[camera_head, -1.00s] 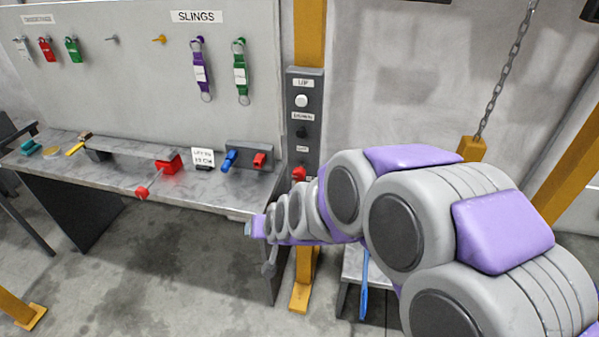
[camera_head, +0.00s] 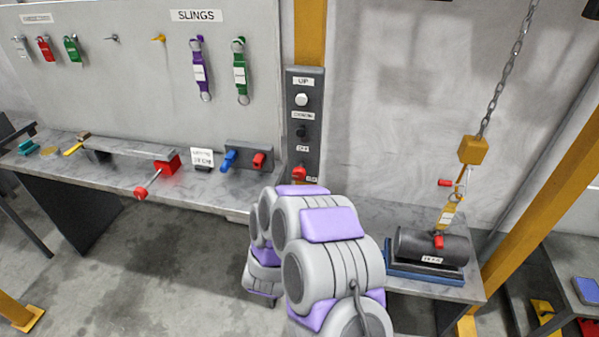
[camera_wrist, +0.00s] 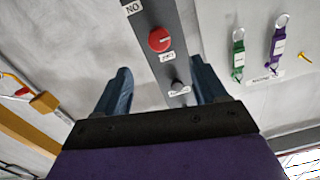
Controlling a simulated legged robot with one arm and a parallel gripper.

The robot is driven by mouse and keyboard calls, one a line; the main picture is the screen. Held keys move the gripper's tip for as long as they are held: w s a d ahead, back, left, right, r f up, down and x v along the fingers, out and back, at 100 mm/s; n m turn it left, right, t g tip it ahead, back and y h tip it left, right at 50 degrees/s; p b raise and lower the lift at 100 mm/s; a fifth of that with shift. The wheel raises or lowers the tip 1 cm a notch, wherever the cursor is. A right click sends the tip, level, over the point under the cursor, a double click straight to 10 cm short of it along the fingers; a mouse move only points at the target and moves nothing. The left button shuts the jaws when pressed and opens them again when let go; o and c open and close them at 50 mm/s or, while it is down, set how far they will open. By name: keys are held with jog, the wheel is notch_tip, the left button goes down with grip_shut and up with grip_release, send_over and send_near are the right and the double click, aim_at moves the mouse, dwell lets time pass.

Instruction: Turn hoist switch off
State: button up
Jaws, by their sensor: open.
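The hoist control panel (camera_head: 303,125) is a dark upright box on the yellow post, with a white UP button, a dark DOWN button and a red hoist switch (camera_head: 299,173) at the bottom, between the OFF and ON labels. In the wrist view the panel is seen upside down, with the red switch (camera_wrist: 159,39) and the dark button (camera_wrist: 178,87). My gripper (camera_wrist: 160,68) is open and empty, its two blue fingers apart on either side of the panel's line. The switch lies beyond the fingertips, with no contact visible. In the head view my arm hides the gripper.
A workbench (camera_head: 110,186) with a red-handled vise, a small sign and a blue-and-red block stands left. A black cylinder (camera_head: 432,246) rests on a blue cradle at right, under the hoist chain (camera_head: 503,75) and yellow hook block. Slings hang on the board.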

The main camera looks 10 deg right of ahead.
aim_at(300, 170)
jog(key=b+x, duration=0.3)
jog(key=x, duration=1.4)
jog(key=shift+d+r, duration=0.15)
jog(key=shift+d, duration=0.05)
jog(key=shift+c, duration=0.5)
jog(key=c, duration=0.9)
